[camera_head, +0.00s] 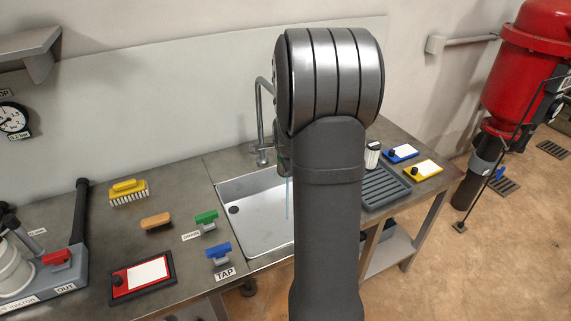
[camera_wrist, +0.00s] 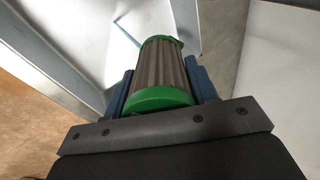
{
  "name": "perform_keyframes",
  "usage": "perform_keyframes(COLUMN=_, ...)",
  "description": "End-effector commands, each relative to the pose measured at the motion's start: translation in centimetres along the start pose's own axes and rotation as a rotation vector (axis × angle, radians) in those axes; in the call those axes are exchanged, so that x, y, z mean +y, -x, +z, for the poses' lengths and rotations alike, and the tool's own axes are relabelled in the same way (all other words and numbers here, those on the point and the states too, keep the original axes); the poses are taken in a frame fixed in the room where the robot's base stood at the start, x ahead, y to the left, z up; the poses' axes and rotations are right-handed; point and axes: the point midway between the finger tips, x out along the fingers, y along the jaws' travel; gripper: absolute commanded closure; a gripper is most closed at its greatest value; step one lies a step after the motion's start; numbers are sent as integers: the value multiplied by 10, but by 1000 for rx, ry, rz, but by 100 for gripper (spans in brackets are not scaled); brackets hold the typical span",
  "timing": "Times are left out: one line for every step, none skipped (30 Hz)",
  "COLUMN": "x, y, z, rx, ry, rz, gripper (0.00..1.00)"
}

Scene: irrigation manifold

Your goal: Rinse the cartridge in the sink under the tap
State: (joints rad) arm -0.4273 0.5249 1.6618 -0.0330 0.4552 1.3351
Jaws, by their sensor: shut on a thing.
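The cartridge (camera_wrist: 160,72), grey and pleated with green end caps, is between the blue fingers of my gripper (camera_wrist: 158,84) in the wrist view. The gripper is shut on it. A thin pale-blue stream (camera_head: 287,200) falls into the sink beside my arm. A blue streak (camera_wrist: 128,35) also shows near the cartridge's far end; I cannot tell whether it touches.
A blue-handled valve (camera_head: 218,251) stands by the TAP label, with a green-handled valve (camera_head: 206,218) behind it. A yellow brush (camera_head: 128,190), a tan brush (camera_head: 156,221) and a red-and-white board (camera_head: 142,275) lie left. A ridged drainer (camera_head: 384,188) is right of the sink.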

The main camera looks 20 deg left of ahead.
Motion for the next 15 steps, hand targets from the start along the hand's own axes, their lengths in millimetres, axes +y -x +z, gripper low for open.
perform_keyframes(x=-1, y=0, z=1, rx=0, ry=1, rz=-1, gripper=74)
perform_keyframes(x=-1, y=0, z=2, rx=0, ry=0, rz=-1, gripper=74)
perform_keyframes(x=-1, y=0, z=2, rx=0, ry=0, rz=-1, gripper=74)
perform_keyframes(x=-1, y=0, z=2, rx=0, ry=0, rz=-1, gripper=74)
perform_keyframes(x=-1, y=0, z=2, rx=0, ry=0, rz=-1, gripper=74)
perform_keyframes(x=-1, y=0, z=2, rx=0, ry=-1, rz=-1, gripper=74)
perform_keyframes(x=-1, y=0, z=2, rx=0, ry=-1, rz=-1, gripper=74)
perform_keyframes(x=-1, y=0, z=1, rx=0, ry=-1, rz=-1, gripper=74)
perform_keyframes(x=-1, y=0, z=1, rx=0, ry=-1, rz=-1, gripper=74)
perform_keyframes(x=0, y=0, z=0, rx=0, ry=-1, rz=0, gripper=74)
perform_keyframes(x=0, y=0, z=0, rx=0, ry=-1, rz=0, gripper=74)
perform_keyframes(x=0, y=0, z=-1, rx=0, ry=-1, rz=0, gripper=74)
perform_keyframes(x=0, y=0, z=-2, rx=0, ry=-2, rz=0, gripper=74)
perform_keyframes(x=1, y=0, z=-3, rx=0, ry=-2, rz=-1, gripper=74)
perform_keyframes(x=1, y=0, z=-5, rx=0, ry=-2, rz=0, gripper=74)
